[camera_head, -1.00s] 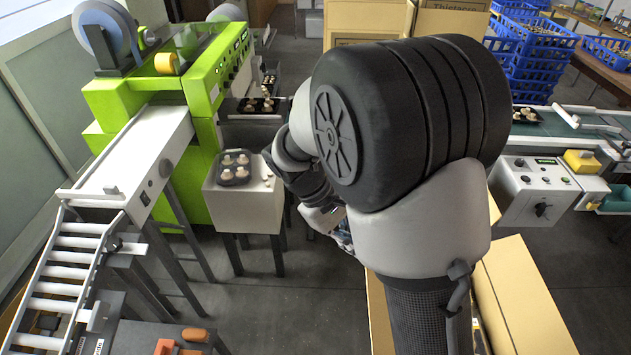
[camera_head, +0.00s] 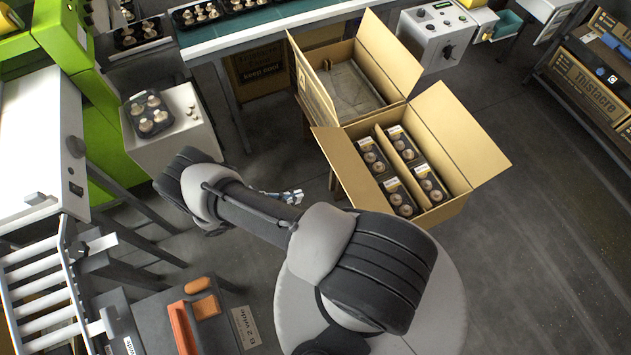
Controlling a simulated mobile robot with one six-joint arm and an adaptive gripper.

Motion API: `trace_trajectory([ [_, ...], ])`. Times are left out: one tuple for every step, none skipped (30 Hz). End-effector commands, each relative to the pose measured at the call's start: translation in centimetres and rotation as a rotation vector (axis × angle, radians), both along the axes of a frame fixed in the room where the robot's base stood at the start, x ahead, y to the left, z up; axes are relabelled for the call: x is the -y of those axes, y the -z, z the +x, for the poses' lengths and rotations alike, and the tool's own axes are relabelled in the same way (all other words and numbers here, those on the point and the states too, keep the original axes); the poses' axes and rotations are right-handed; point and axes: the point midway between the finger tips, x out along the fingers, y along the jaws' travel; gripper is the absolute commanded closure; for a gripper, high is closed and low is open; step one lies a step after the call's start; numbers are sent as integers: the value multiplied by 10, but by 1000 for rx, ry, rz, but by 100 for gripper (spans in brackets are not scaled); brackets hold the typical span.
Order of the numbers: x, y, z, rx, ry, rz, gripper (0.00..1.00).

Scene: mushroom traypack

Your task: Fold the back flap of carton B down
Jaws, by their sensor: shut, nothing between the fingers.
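Two open brown cartons stand side by side at centre right; no letter shows on either, so I cannot tell which is B. The nearer carton (camera_head: 448,212) holds several black trays of mushrooms (camera_head: 400,197) split by a divider. Its left flap (camera_head: 342,165) and right flap (camera_head: 462,135) stick outward. The farther carton (camera_head: 378,112) shows a bare grey-brown inside, with a left flap (camera_head: 312,85) and a right flap (camera_head: 388,52) standing up. My gripper (camera_head: 298,197) is left of the nearer carton, apart from it, shut and empty. My arm hides part of its fingers.
A conveyor (camera_head: 250,35) with mushroom trays runs behind the cartons. A white stand (camera_head: 180,140) with one tray is left of my gripper. A control box (camera_head: 437,35) is behind the farther carton. A shelf of boxes (camera_head: 590,80) is at far right. Floor at right is clear.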

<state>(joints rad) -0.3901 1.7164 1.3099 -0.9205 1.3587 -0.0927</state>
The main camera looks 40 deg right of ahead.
Motion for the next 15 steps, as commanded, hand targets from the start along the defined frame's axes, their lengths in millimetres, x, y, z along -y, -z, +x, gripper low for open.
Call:
trace_trajectory([
  [2, 2, -2, -4, -2, -3, 100],
  [4, 3, -3, -6, -2, -4, 100],
  [8, 4, -3, -6, -2, -4, 100],
  [11, 5, -4, -6, -2, -4, 100],
  [15, 6, -5, -6, -1, -3, 100],
  [20, 8, -7, -6, 1, -3, 100],
  [25, 9, -8, -7, 0, -3, 100],
  [31, 11, -10, -7, 2, -4, 100],
  [39, 13, -11, -7, 2, -4, 100],
  [45, 15, -13, -7, 2, -2, 100],
  [51, 17, -15, -6, 2, -2, 100],
  [60, 19, -17, -6, 4, -3, 100],
  [66, 21, -18, -7, 2, -3, 100],
  [72, 23, -20, -7, 3, -2, 100],
  [80, 26, -22, -6, 3, -3, 100],
])
